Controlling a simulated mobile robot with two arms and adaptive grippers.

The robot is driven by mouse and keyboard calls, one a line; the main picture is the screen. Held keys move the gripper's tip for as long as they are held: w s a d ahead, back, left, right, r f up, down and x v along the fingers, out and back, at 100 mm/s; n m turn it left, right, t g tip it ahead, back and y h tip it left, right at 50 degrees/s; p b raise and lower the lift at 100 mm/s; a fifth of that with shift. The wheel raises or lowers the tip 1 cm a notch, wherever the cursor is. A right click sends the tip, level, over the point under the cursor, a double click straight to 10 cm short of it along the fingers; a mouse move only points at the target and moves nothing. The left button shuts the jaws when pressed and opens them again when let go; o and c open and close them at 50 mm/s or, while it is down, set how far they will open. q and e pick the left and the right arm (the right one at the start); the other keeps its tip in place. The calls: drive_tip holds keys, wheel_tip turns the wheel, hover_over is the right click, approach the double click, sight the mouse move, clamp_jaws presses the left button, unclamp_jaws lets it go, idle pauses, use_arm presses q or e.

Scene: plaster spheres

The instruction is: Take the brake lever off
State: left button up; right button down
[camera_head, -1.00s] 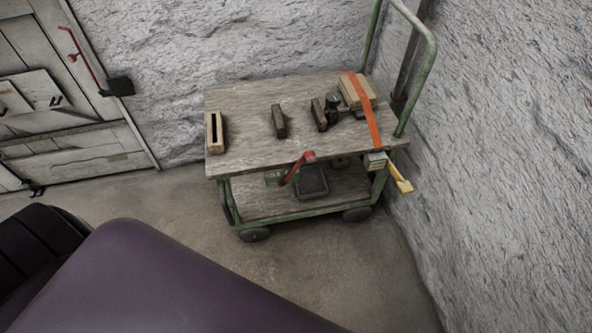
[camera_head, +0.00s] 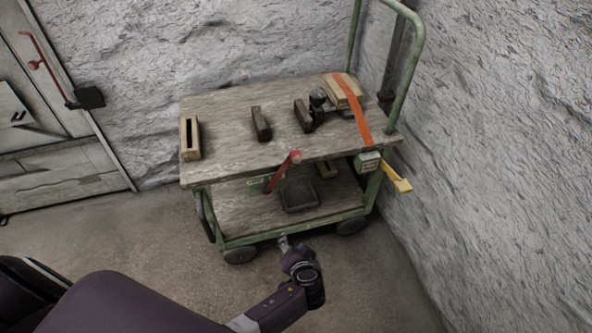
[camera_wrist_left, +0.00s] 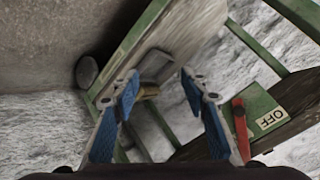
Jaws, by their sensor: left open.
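The red brake lever (camera_head: 282,171) is on the front edge of the green-framed cart and leans up to the right, with a pale red knob at its top. Its green plate (camera_head: 257,184) is beside its lower end. In the left wrist view the red lever (camera_wrist_left: 241,128) lies at the right, next to a green plate with an OFF label (camera_wrist_left: 271,118). My left gripper (camera_head: 284,241) is in front of and below the lever, apart from it. In the left wrist view its blue-padded fingers (camera_wrist_left: 160,92) are spread and empty. My right gripper is not in view.
The cart's wooden top (camera_head: 222,118) carries several blocks and an orange strap (camera_head: 352,108). A dark tray (camera_head: 299,194) sits on the lower shelf. A yellow lever (camera_head: 397,180) sticks out at the right corner. Rough walls stand behind and right. Floor in front is open.

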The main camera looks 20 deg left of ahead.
use_arm(q)
drive_tip(key=w+r+n+t+y+b, duration=0.3)
drive_tip(key=w+r, duration=0.4)
drive_tip(key=r, duration=0.4)
drive_tip(key=n+t+y+b, duration=0.2)
drive_tip(key=n+y, duration=0.1)
drive_tip(key=n, duration=0.1)
approach(298, 161)
drive_tip(key=x, duration=0.4)
drive_tip(key=shift+f, duration=0.1)
drive_tip(key=shift+w+a+r, duration=0.2)
drive_tip(key=shift+w, duration=0.05)
drive_tip(key=x, duration=0.7)
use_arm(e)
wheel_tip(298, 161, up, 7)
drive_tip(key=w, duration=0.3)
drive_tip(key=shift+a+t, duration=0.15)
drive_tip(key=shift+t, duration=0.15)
use_arm(q)
drive_tip(key=shift+c, duration=0.2)
drive_tip(key=shift+f, duration=0.1)
clamp_jaws()
